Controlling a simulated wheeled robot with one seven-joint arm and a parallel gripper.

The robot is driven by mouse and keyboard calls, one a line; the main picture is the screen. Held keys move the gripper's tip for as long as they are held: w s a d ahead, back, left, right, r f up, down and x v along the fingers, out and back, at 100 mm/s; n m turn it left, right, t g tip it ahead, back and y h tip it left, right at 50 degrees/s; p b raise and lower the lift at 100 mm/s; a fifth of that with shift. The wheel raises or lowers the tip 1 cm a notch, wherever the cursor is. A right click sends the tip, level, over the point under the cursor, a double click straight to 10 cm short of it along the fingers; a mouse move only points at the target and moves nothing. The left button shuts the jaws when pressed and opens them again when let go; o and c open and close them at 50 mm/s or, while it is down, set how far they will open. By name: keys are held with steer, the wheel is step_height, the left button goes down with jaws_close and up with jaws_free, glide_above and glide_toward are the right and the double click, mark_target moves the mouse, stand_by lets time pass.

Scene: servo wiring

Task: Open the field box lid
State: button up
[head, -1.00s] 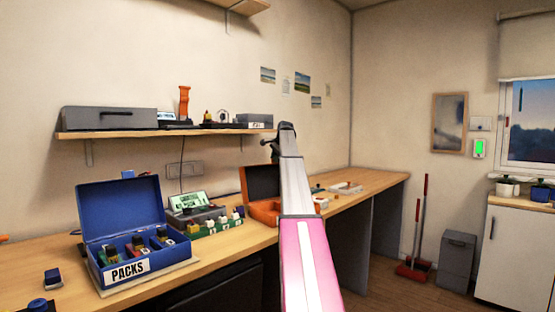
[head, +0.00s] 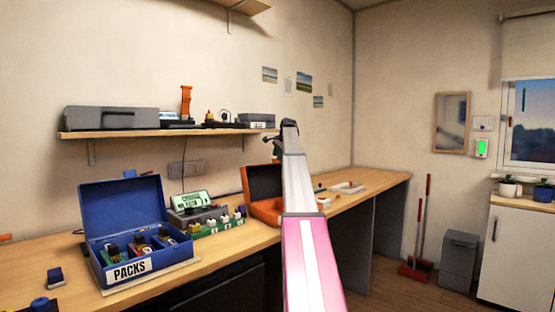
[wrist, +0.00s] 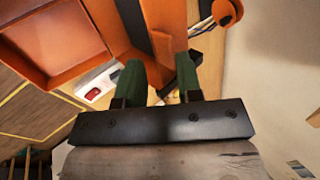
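An orange box (head: 265,211) stands on the bench beyond the charger, partly hidden by my arm. I take it to be the field box, though no label shows. Its lid (head: 262,181) stands raised at the back, with a dark inner face. In the wrist view, an orange tray-like part (wrist: 50,35) fills the upper left, and an orange panel with a black strip lies above the fingers. My gripper (wrist: 158,82) has two green fingers apart, with nothing seen held between them. Whether a finger touches the orange panel cannot be told. In the head view my arm hides the fingers.
An open blue PACKS box (head: 125,225) stands at the bench's left. A charger (head: 192,208) with a lit display sits between the boxes. A shelf (head: 150,133) holds a grey case above. A small white tray (head: 347,188) lies farther right on the bench.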

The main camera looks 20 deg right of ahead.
steer(key=a+v, duration=0.1)
steer(key=v, duration=0.7)
steer(key=shift+s+d+r, duration=0.25)
steer(key=shift+d+r, duration=0.15)
steer(key=shift+d, duration=0.1)
